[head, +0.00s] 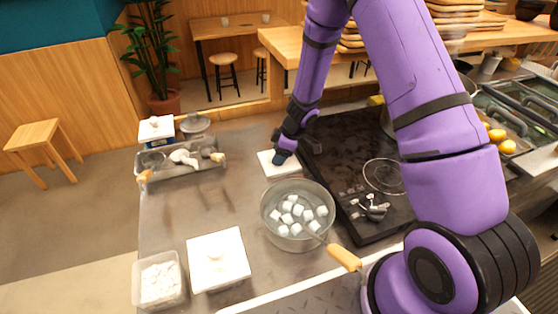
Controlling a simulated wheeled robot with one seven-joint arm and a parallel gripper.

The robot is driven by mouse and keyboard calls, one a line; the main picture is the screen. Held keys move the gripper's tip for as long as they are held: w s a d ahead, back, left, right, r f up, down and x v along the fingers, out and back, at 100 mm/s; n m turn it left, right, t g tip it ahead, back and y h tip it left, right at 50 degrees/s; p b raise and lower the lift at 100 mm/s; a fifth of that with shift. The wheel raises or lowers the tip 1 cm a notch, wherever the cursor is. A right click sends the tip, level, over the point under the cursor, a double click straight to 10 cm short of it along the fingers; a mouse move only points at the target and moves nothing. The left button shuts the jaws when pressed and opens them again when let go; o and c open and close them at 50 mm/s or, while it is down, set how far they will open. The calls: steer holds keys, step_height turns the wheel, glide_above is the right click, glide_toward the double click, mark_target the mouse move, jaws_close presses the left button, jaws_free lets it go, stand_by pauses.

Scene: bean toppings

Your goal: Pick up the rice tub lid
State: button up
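My gripper (281,157) points down at the back of the steel counter, just over or touching a small white square piece (268,168) that looks like a lid. The fingers are small and dark, so I cannot tell whether they are open or hold it. A larger white square lid or covered tub (216,275) with a raised knob is at the front left. Beside it is an open clear tub (135,283) of white contents, perhaps rice. A small blue tub with a white lid (156,127) stands at the back left. Which lid belongs to the rice tub is unclear.
A steel pot (327,234) of white cubes has a wooden-handled utensil (343,257) in it. A black hob (335,154) lies to the right. A tray with wooden handles (180,172) sits at the back left. The counter's left middle (178,213) is clear.

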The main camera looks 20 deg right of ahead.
steer(key=c, duration=0.8)
steer(key=shift+o, duration=0.2)
steer(key=shift+r, duration=0.1)
